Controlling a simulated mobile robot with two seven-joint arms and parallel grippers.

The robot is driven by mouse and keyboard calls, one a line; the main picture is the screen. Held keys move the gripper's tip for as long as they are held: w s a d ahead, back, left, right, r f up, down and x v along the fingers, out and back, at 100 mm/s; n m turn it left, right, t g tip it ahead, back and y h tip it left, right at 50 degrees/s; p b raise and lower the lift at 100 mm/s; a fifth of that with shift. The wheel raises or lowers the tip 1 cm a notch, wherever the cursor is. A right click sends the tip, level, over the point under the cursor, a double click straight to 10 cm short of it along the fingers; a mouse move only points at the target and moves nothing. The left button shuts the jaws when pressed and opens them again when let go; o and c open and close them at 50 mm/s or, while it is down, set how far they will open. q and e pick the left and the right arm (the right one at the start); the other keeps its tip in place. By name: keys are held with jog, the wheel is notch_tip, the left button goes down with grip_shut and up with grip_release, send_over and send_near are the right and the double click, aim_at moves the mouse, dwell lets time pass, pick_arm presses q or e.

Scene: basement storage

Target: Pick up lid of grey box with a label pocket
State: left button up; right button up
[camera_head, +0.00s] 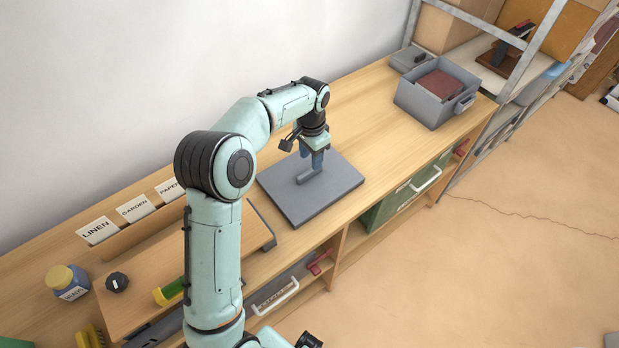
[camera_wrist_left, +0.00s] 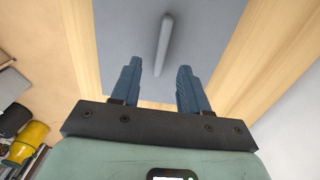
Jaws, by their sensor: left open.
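The lid (camera_head: 340,184) is a flat grey plate lying on the wooden bench, with a raised bar handle (camera_head: 309,176) across its middle. In the left wrist view the lid (camera_wrist_left: 205,35) fills the middle and its handle (camera_wrist_left: 164,42) runs lengthwise ahead of the fingers. My left gripper (camera_head: 314,164) points down over the handle. In the left wrist view its blue fingers (camera_wrist_left: 160,66) are open and empty, one to each side of the handle's line. I cannot tell how far the fingertips are above it.
A grey open box (camera_head: 424,104) with a dark red item (camera_head: 441,85) inside stands toward the bench's right end. Label cards (camera_head: 133,208) stand at the back left. A blue jar (camera_head: 68,283) sits at the left. Bench between lid and box is clear.

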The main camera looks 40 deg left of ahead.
aim_at(310, 171)
pick_arm(q)
jog(key=shift+a+f, duration=0.15)
jog(key=shift+f, duration=2.6)
grip_shut()
